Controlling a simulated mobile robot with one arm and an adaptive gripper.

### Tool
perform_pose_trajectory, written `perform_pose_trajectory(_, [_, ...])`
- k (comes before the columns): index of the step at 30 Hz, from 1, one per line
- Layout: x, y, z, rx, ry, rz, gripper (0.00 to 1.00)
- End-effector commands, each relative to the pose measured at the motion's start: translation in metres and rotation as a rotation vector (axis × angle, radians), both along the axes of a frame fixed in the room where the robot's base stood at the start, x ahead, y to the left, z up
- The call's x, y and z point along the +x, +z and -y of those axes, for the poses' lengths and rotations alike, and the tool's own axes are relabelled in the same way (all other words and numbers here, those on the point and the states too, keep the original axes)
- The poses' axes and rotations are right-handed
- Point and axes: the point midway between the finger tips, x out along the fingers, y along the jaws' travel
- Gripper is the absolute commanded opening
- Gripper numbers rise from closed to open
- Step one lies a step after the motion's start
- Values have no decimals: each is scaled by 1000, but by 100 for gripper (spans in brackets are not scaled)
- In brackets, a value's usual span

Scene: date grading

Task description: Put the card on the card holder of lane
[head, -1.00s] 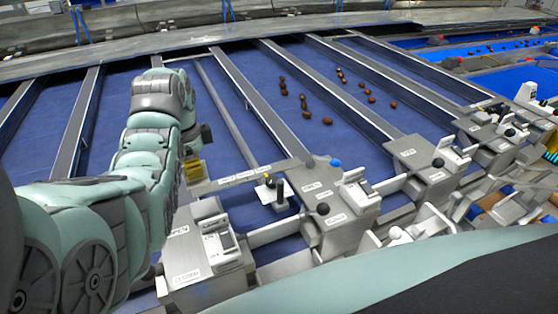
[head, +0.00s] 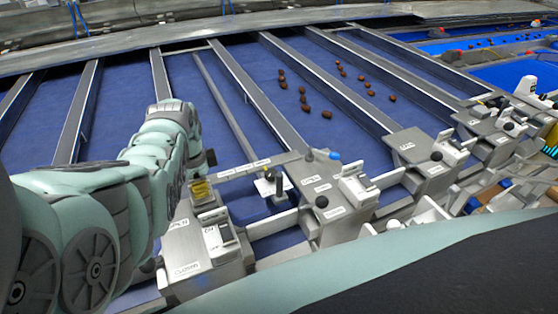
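My gripper (head: 201,180) is at the end of my arm, left of centre, above the nearest lane station. Its fingers are small and mostly hidden by the wrist. A small yellow piece (head: 201,191) shows just below the wrist; I cannot tell whether it is the card or part of the gripper. Below it is the nearest grey station (head: 190,255), which bears a light holder-like bracket (head: 214,236) with a small label. The yellow piece appears just above or behind this bracket's upper end; I cannot tell if they touch. No other card is clearly visible.
More grey stations (head: 340,195) with levers and knobs run along the lane ends to the right. A small stand with a dark post (head: 279,190) is right of my gripper. Several brown dates (head: 304,100) lie on the blue belt (head: 245,60) between metal dividers.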

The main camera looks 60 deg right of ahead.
Motion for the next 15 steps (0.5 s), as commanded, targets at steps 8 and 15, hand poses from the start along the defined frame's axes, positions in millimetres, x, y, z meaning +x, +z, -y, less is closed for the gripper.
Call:
perform_pose_trajectory(8, [-1,-1,1,0,-4,0,0])
perform_pose_trajectory(15, [-1,-4,0,1,-2,-1,16])
